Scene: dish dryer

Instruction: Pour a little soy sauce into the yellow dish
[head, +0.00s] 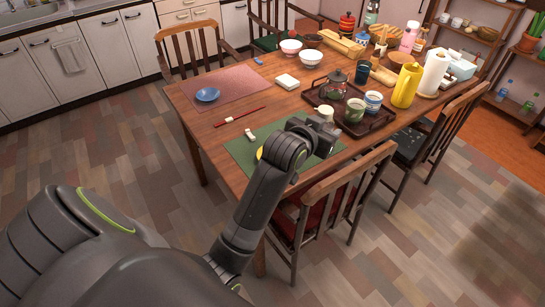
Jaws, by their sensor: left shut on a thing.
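The yellow dish (259,153) lies on the green placemat (240,148) at the near side of the table. Only a sliver of it shows, as my left arm covers the rest. My left gripper (325,134) is over the right part of this placemat, near the tray. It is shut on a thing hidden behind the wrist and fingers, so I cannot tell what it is. I cannot make out a soy sauce bottle for certain. My right gripper is not in view.
A dark tray (381,124) holds a glass teapot (335,85) and cups close to my left gripper. A yellow jug (406,86) and paper roll (433,74) stand right. A blue dish (208,94) is on the pink mat. A chair (335,200) stands at the near edge.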

